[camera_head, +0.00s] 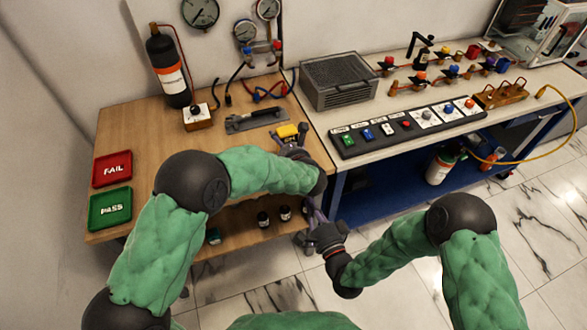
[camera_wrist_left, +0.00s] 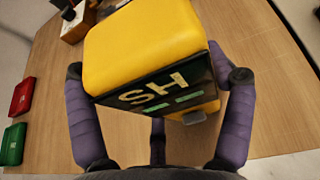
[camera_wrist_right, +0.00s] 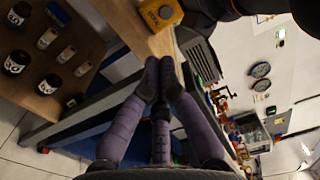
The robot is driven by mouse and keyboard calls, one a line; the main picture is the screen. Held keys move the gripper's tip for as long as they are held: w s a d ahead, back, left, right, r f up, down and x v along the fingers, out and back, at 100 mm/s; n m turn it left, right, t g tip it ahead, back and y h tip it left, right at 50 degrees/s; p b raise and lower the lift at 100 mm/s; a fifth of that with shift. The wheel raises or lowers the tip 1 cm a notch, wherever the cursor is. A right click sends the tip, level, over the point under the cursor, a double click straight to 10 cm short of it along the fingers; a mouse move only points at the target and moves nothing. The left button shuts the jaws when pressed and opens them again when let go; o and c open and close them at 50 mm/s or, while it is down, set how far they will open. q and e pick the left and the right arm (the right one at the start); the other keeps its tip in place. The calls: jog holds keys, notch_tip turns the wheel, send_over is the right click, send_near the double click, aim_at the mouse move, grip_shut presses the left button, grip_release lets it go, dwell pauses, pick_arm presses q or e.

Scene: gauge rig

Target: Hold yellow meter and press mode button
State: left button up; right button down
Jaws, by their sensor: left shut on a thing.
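The yellow meter (camera_head: 286,131) is in my left gripper (camera_head: 296,143), over the right part of the wooden bench. In the left wrist view, the meter (camera_wrist_left: 145,45) sits between the purple fingers of my left gripper (camera_wrist_left: 158,88). Its dark face shows "SH" and green bars, and a small grey button (camera_wrist_left: 194,118) sticks out at its lower edge. My right gripper (camera_head: 314,215) is lower, in front of the benches, its fingertips together and empty. In the right wrist view, the meter (camera_wrist_right: 160,13) is beyond the fingertips of my right gripper (camera_wrist_right: 161,70).
The red FAIL tray (camera_head: 112,169) and green PASS tray (camera_head: 110,208) lie at the bench's left. A black cylinder (camera_head: 168,68) stands at the back. A grey ribbed box (camera_head: 338,80) and button panel (camera_head: 407,126) are on the right bench. Small bottles (camera_head: 263,219) stand on the lower shelf.

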pick_arm(q)
jog(key=shift+f, duration=0.1)
pick_arm(e)
jog(key=x, duration=1.4)
jog(key=shift+w+a, duration=0.1)
jog(key=shift+x, duration=0.9)
pick_arm(q)
jog(key=shift+s+d, duration=0.1)
pick_arm(e)
jog(key=shift+r, duration=0.1)
pick_arm(q)
jog(key=shift+f, duration=0.1)
pick_arm(e)
jog(key=shift+s, duration=0.4)
pick_arm(q)
jog(key=shift+f, duration=0.1)
pick_arm(e)
jog(key=v, duration=1.3)
jog(key=shift+s+d+f, duration=0.2)
jog(key=shift+d+f, duration=0.05)
jog(key=shift+d, duration=0.05)
